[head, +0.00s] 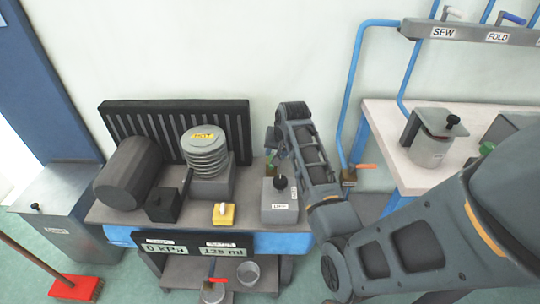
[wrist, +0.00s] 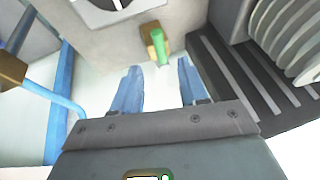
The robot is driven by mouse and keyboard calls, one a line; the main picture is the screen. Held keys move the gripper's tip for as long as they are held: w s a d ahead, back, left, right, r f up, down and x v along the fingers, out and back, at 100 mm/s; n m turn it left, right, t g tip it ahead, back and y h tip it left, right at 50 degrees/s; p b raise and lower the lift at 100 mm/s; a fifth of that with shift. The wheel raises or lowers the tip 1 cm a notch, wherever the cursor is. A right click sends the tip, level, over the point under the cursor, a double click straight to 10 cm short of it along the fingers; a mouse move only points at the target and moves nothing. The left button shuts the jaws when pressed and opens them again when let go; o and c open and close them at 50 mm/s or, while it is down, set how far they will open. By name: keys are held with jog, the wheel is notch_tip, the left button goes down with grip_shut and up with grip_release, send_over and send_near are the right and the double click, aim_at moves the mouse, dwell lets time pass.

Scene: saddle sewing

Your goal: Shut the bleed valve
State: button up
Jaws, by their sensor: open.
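No readable label names the bleed valve. A small valve with a green handle (wrist: 160,48) on a brass body (wrist: 151,36) shows in the wrist view. My gripper (wrist: 158,66) is open, its two blue fingers apart, with the handle's end in line with the gap between the fingertips. I cannot tell whether they touch or how far apart in depth they are. In the head view my gripper (head: 271,142) is over the back of the cart, right of the HOT cylinder (head: 207,150). The arm partly hides it, and a bit of green shows below it.
An orange-handled valve (head: 350,176) sits on the blue pipe to the right. A red-handled valve (head: 214,291) is under the cart. A grey box with a black knob (head: 279,205) stands close below my gripper. The displays (head: 193,251) read 0 kPa and 125 ml.

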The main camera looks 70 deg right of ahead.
jog(key=x, duration=0.7)
grip_shut()
dwell(0.4)
